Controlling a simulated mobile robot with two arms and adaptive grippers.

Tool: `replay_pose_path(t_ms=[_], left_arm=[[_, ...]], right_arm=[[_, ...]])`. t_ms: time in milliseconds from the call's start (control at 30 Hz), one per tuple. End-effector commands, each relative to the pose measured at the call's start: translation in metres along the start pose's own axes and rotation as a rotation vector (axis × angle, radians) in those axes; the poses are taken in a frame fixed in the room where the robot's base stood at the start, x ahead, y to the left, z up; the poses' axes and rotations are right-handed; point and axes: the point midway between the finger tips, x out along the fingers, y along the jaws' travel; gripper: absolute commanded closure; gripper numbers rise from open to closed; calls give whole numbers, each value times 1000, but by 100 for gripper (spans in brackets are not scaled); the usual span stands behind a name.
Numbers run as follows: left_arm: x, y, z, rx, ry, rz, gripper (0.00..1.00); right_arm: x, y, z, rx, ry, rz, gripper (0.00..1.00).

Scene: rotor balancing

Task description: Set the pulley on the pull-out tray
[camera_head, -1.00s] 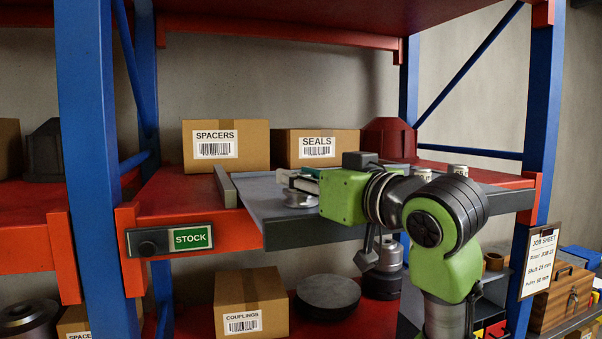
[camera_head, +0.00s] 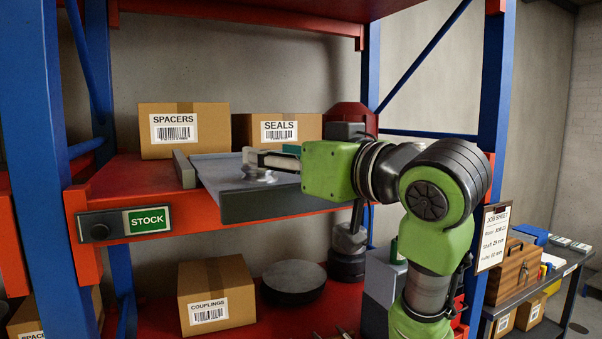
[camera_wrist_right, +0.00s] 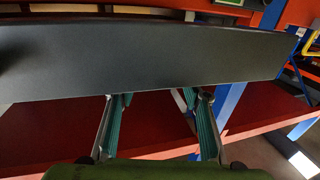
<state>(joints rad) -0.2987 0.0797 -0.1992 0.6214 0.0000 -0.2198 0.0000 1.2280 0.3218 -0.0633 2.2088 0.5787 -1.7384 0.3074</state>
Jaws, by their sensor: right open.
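The grey metal pulley (camera_head: 258,174) is at the pull-out tray (camera_head: 232,180), near its front left part in the head view. Its flange is on or just above the tray surface; I cannot tell which.
SPACERS (camera_head: 183,132) and SEALS (camera_head: 277,131) boxes stand behind the tray. A COUPLINGS box (camera_head: 216,296) and a dark round disc (camera_head: 294,277) are on the lower shelf. A blue post (camera_head: 493,90) with a job sheet (camera_head: 493,237) stands right.

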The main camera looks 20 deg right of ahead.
Motion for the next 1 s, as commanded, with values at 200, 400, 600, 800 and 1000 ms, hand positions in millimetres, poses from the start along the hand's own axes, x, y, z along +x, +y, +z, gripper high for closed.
replay_pose_path(t_ms=[200, 400, 600, 800, 1000], left_arm=[[28, 1, 3, 1, -1, 1, 60], [35, 2, 4, 1, -2, 1, 60], [35, 2, 5, 1, -3, 1, 60], [35, 2, 5, 1, -3, 1, 60], [35, 2, 5, 1, -3, 1, 60]], right_arm=[[-47, 0, 3, -3, 6, 0, 56], [-69, 0, 2, 0, 1, 0, 56], [-73, 0, 0, 1, 0, -1, 56], [-73, 0, 0, 1, -1, -1, 56], [-73, 0, 0, 1, -1, -1, 56]])
